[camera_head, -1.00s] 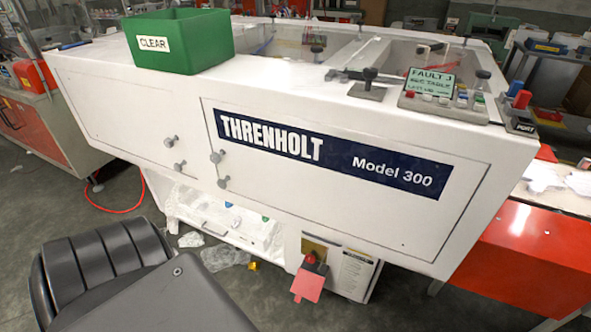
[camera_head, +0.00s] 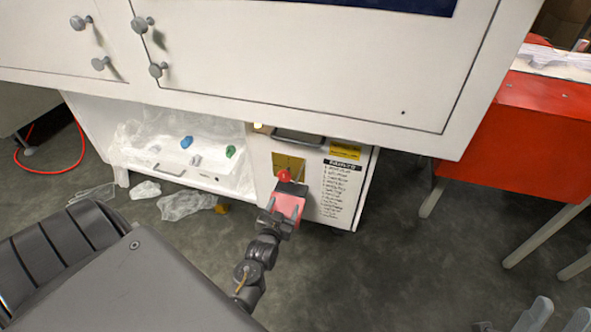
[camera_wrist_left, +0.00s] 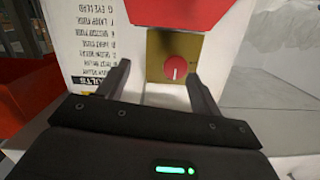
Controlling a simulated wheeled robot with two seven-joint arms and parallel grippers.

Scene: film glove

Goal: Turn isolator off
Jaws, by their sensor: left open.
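The isolator is a round red knob (camera_head: 284,175) on a brass plate (camera_head: 278,160) on the white lower panel of the machine. A pinkish-red tag (camera_head: 291,206) hangs at it, partly behind my fingers. My left gripper (camera_head: 287,201) is open and empty in front of the panel, just below the knob. In the left wrist view the knob (camera_wrist_left: 175,68) shows a white pointer mark and lies beyond the gap between my two dark fingers, nearer the right one. The red tag (camera_wrist_left: 178,12) shows above it there. The fingers look apart from the knob.
A printed label (camera_head: 342,185) is beside the plate, and a handle (camera_head: 298,138) is above. The cabinet overhang (camera_head: 400,140) juts out above. An open shelf with plastic bags (camera_head: 185,204) is left. A red table (camera_head: 530,130) stands right. Light grey shapes at bottom right are unclear.

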